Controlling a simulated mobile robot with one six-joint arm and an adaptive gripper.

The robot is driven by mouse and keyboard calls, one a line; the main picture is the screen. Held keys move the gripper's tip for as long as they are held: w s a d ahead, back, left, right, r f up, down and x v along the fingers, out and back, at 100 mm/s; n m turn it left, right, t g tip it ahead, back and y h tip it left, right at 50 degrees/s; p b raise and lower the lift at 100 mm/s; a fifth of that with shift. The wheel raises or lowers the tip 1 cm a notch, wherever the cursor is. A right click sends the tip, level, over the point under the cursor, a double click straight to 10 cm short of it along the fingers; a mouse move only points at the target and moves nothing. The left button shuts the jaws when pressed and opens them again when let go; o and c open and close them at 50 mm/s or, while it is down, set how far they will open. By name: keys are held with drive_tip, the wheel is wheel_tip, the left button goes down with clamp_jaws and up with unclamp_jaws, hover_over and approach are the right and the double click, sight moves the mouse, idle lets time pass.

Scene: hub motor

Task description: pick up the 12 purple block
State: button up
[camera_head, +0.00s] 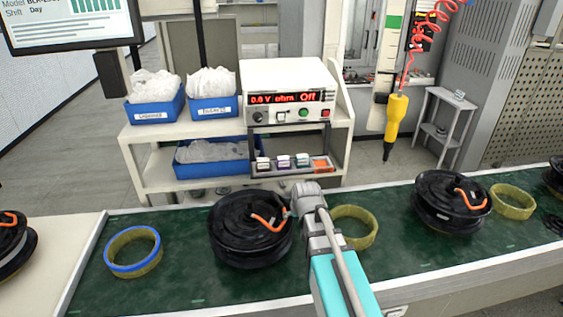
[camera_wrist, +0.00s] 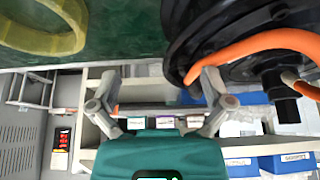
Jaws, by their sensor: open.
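A small block with a purple face (camera_head: 283,161) sits in the middle of a row of small blocks on the dark shelf below the power supply. A purple-marked block (camera_wrist: 165,122) also shows in the wrist view, between the fingers and beyond them; its number is too small to read. My gripper (camera_head: 308,190) is over the conveyor, in front of and below the shelf. In the wrist view my gripper (camera_wrist: 158,85) is open, with its fingers spread wide and nothing between them.
A black hub motor (camera_head: 250,235) with an orange cable stands close left of my gripper. A yellow ring (camera_head: 354,228) lies close right. The power supply (camera_head: 290,90) is above the blocks; blue bins (camera_head: 155,105) stand left. A yellow screwdriver (camera_head: 397,110) hangs at right.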

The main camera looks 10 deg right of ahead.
sight(284, 160)
drive_tip(key=w+r+t+p, duration=0.1)
drive_tip(key=w+r+t, duration=0.2)
drive_tip(key=w+r, duration=0.2)
drive_tip(key=w+r+t, duration=0.4)
drive_tip(key=w, duration=0.8)
drive_tip(key=shift+r+p, duration=0.4)
drive_tip(key=shift+w+f, duration=0.1)
drive_tip(key=shift+w, duration=0.1)
drive_tip(key=b+x, duration=0.3)
drive_tip(key=x, duration=0.4)
drive_tip(key=shift+f+b, duration=0.15)
drive_tip(key=shift+b, duration=0.2)
drive_tip(key=shift+w+f, duration=0.2)
drive_tip(key=shift+w, duration=0.35)
drive_tip(key=shift+b+x, duration=1.45)
drive_tip(key=shift+x, duration=1.2)
drive_tip(key=shift+r, duration=0.1)
